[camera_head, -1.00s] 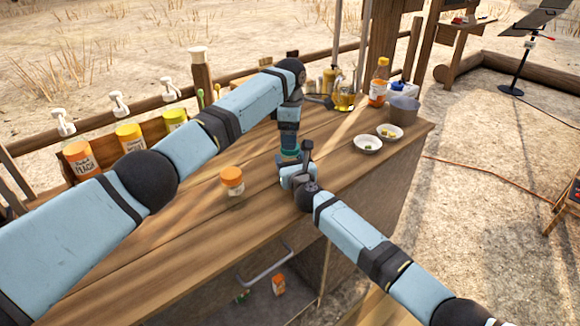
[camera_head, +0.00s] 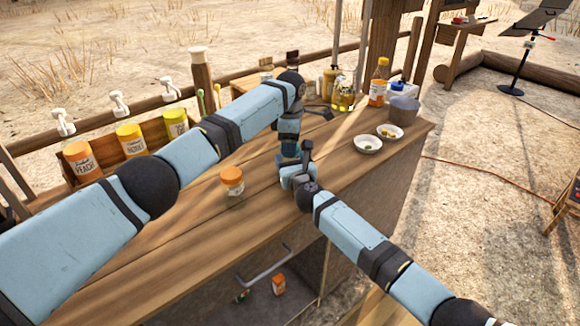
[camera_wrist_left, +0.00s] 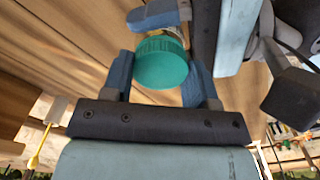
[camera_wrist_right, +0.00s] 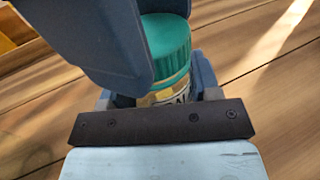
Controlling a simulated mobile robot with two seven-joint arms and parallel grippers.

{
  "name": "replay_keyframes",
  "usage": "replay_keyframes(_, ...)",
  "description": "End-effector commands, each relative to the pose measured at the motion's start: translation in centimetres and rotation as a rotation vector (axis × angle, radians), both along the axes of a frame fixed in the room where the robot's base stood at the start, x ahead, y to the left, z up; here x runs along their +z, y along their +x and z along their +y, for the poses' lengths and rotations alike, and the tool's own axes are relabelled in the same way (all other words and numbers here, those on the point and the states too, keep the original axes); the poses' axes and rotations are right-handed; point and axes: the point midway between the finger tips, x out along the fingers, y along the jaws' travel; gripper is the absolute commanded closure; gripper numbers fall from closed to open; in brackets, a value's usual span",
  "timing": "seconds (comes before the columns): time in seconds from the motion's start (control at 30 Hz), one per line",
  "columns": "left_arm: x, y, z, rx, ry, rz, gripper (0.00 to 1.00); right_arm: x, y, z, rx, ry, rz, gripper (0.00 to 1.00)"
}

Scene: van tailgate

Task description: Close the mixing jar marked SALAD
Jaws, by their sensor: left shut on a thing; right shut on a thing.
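The mixing jar has a green lid (camera_wrist_left: 161,62) and a clear body (camera_wrist_right: 170,90). Its label (camera_wrist_right: 172,98) is partly covered, with only letters like "AL" readable in the right wrist view. My left gripper (camera_head: 290,152) comes down from above and is shut on the green lid, a finger on each side of it in the left wrist view. My right gripper (camera_head: 292,176) is shut on the jar body below the lid, near the counter. In the head view my grippers hide most of the jar. I cannot tell how tightly the lid is seated.
An orange-lidded jar (camera_head: 232,182) stands on the wooden counter (camera_head: 190,225) left of my grippers. Several lidded jars sit in a rack (camera_head: 105,160) behind.

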Motion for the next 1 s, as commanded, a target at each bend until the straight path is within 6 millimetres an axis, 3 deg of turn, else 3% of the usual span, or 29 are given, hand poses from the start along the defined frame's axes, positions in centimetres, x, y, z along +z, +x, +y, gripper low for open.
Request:
replay_keyframes(0.17, -0.02, -0.03, -0.08, -0.201, -0.002, 0.000, 0.75, 0.00, 0.00, 0.01, 0.000, 0.000, 0.000, 1.00)
replay_keyframes(1.0, -0.15, -0.02, -0.03, -2.026, 0.000, -0.002, 0.75, -0.01, -0.01, 0.01, 0.000, 0.000, 0.000, 1.00)
